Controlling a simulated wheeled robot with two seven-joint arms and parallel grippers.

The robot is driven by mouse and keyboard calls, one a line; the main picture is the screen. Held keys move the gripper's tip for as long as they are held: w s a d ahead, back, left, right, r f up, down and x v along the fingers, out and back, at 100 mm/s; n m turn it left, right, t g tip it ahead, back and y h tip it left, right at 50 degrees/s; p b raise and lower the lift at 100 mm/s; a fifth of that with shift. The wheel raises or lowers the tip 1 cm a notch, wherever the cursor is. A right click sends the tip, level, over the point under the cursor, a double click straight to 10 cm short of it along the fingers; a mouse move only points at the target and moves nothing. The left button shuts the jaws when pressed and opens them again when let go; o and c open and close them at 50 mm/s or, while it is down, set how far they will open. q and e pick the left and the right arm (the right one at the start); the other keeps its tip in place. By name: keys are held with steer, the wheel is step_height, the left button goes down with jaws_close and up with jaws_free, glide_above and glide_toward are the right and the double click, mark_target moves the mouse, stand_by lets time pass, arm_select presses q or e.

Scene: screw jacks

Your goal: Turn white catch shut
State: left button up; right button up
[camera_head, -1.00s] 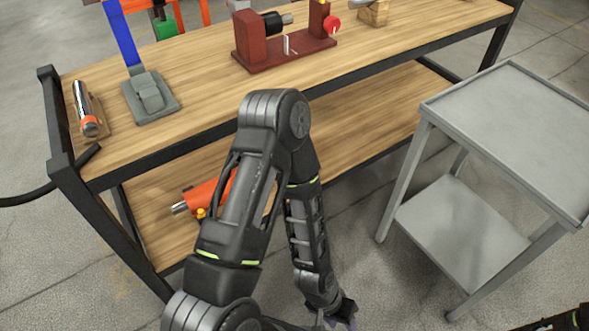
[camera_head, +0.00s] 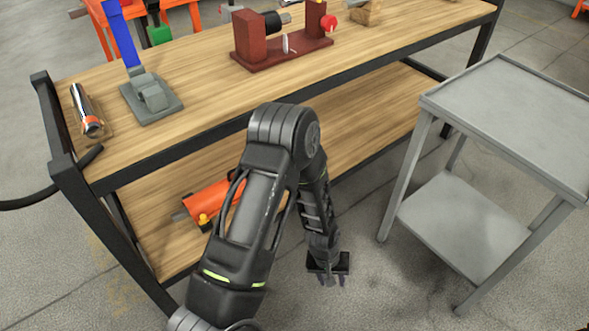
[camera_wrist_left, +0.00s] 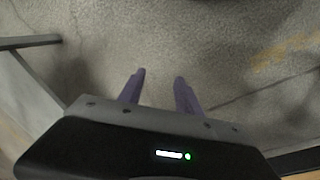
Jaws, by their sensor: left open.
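A small white upright piece (camera_head: 285,44) stands on the dark red fixture (camera_head: 252,44) on the bench top; I cannot tell for sure that it is the white catch, nor how it is turned. My left gripper (camera_head: 332,280) hangs low over the floor, in front of the bench and left of the grey cart, far from the fixture. In the left wrist view its two purple fingers (camera_wrist_left: 160,76) are apart with only floor between them. My right gripper is not in view.
The wooden bench (camera_head: 200,85) carries a grey block with a blue lever (camera_head: 150,95) and a silver-orange cylinder (camera_head: 86,112). An orange jack (camera_head: 212,203) lies on its lower shelf. A grey cart (camera_head: 515,115) stands at right. Floor between bench and cart is clear.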

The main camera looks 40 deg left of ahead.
arm_select(q)
steer(key=w+a+r+n+y+b, duration=0.25)
steer(key=w+a+n+b, duration=0.2)
steer(key=w+a, duration=1)
steer(key=w+a+r+n+y+b, duration=0.2)
steer(key=w+a+r, duration=0.1)
steer(key=a+r, duration=0.3)
steer(key=w+a+r+n+y+b, duration=0.1)
steer(key=w+a+r, duration=0.3)
steer(key=r, duration=0.5)
steer(key=a+n+b, duration=0.1)
steer(key=a, duration=0.1)
steer(key=shift+w+a+n+y, duration=0.2)
steer(key=shift+a+n+y, duration=0.1)
steer(key=shift+n+y, duration=0.05)
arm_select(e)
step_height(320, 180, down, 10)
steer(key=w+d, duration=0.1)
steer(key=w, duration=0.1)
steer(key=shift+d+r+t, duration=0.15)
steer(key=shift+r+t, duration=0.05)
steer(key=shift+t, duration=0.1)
arm_select(q)
steer(key=shift+f, duration=0.15)
